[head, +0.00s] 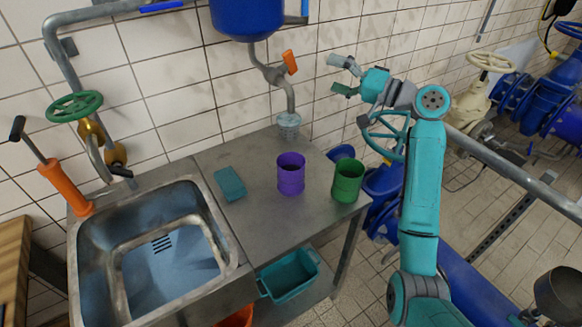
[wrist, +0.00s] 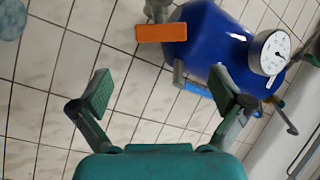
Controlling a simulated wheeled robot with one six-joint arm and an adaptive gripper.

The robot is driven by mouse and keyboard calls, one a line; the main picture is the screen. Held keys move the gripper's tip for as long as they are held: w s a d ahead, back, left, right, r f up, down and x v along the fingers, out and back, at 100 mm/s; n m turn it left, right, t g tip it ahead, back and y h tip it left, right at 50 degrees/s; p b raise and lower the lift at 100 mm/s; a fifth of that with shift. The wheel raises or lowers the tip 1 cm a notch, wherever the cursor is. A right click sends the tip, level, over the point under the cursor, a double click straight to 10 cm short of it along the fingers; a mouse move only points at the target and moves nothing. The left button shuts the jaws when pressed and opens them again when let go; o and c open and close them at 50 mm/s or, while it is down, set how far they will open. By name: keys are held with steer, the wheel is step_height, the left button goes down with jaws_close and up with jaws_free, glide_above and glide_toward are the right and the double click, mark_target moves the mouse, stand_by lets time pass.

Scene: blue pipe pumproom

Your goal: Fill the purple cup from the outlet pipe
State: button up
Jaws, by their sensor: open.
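A purple cup (head: 291,174) stands upright on the metal counter, left of a green cup (head: 347,180). The outlet pipe (head: 290,98) comes down the wall from under a blue tank (head: 247,18) and ends in a pale strainer-like piece (head: 288,120) above the counter, behind the purple cup. An orange lever (head: 290,62) sits on its valve; the lever also shows in the wrist view (wrist: 161,32). My gripper (head: 341,76) is open and empty, raised right of the lever; its spread fingers show in the wrist view (wrist: 160,92). The inside of the purple cup looks dark.
A teal sponge-like block (head: 230,184) lies on the counter (head: 262,217). A metal sink (head: 245,262) is at left, with an orange hand pump (head: 65,187) beside it. A teal crate (head: 290,275) sits below. A pressure gauge (wrist: 275,52) is on the blue tank. Blue pipes stand at right.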

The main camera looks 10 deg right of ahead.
mark_target(294, 62)
steer(key=shift+n+g+y, duration=0.3)
steer(key=shift+n+g, duration=0.3)
steer(key=shift+g, duration=0.2)
steer(key=x, duration=1.1)
steer(key=shift+w+r, duration=0.3)
steer(key=shift+w, duration=0.3)
steer(key=shift+c, duration=0.3)
